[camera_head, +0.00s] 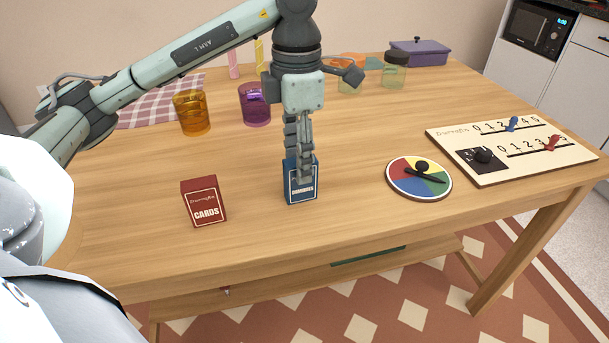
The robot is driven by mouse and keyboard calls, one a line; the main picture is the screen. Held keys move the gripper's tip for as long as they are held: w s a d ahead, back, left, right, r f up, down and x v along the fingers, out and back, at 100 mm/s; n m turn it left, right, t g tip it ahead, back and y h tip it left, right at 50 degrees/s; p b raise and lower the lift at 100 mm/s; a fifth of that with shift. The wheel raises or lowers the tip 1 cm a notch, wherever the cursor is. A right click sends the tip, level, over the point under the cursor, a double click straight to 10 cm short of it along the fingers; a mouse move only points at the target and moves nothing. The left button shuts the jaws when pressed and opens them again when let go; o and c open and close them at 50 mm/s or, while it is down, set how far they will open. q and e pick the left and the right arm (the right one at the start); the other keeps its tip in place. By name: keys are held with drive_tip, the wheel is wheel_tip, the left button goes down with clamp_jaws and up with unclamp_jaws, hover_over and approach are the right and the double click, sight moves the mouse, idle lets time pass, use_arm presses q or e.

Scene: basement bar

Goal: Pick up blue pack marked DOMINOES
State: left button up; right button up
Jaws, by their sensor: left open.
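The blue pack marked DOMINOES (301,192) stands upright on the wooden table, near its front edge. My left gripper (304,179) points straight down at the pack, with a finger in front of its upper part. The gripper is open; whether the fingers touch the pack cannot be told. The finger hides part of the pack's front and top. My right gripper is not in view.
A red CARDS pack (204,202) stands to the left on the table (330,230). A colour spinner (419,178) and a score board (500,165) lie to the right. An orange glass (191,113) and a purple glass (254,105) stand behind.

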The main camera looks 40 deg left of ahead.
use_arm(q)
drive_tip(key=f, duration=0.5)
drive_tip(key=shift+s+d+f, duration=0.15)
drive_tip(key=shift+d+f, duration=0.05)
drive_tip(key=shift+d, duration=0.1)
drive_tip(key=shift+c, duration=0.3)
clamp_jaws()
